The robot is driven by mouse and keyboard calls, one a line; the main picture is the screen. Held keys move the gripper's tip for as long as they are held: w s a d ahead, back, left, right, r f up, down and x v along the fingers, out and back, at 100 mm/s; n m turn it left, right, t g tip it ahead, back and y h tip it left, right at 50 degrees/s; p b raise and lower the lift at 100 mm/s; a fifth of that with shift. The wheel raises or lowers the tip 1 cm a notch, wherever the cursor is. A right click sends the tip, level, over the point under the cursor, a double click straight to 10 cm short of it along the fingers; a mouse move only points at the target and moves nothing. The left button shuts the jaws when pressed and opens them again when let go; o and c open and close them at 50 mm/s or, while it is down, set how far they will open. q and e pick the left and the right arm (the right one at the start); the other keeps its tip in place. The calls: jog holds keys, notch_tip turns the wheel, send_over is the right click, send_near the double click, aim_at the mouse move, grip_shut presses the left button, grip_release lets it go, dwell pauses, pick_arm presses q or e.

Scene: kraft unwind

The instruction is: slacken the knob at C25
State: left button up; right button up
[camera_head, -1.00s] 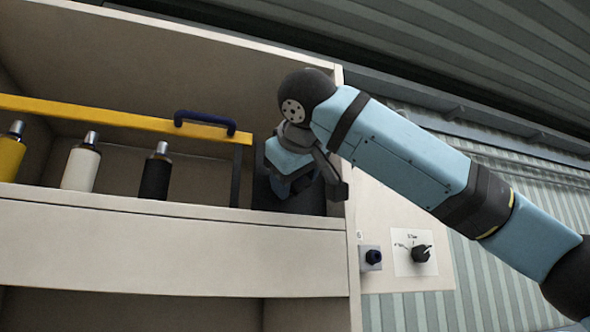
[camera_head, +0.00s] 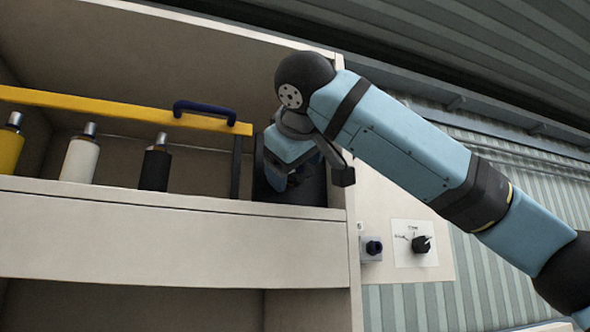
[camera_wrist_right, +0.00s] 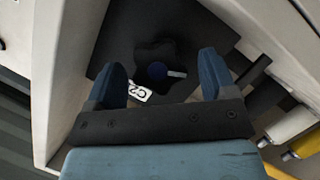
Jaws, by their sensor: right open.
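In the right wrist view a dark star-shaped knob (camera_wrist_right: 157,72) with a blue centre and a pale mark sits on a dark plate (camera_wrist_right: 112,48). A white label (camera_wrist_right: 140,92), partly hidden by a finger, seems to read C25. My right gripper (camera_wrist_right: 162,66) is open, with one finger to each side of the knob and no clear contact. In the head view my right gripper (camera_head: 296,180) reaches into the right end of the cabinet, before a dark box (camera_head: 312,190); the knob is hidden there. My left gripper is not in view.
A yellow bar (camera_head: 90,108) with a dark blue handle (camera_head: 205,113) spans the cabinet (camera_head: 180,238). Yellow, white and black cylinders (camera_head: 155,168) stand behind the ledge. On the panel to the right are a small dark knob (camera_head: 373,248) and a rotary switch (camera_head: 421,244).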

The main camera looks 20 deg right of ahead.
pick_arm(q)
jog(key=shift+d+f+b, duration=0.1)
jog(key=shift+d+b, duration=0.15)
jog(key=shift+b, duration=0.3)
pick_arm(e)
jog(key=v, duration=1.2)
jog(key=shift+s, duration=0.25)
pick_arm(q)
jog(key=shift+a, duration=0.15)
pick_arm(e)
jog(key=shift+a, duration=0.1)
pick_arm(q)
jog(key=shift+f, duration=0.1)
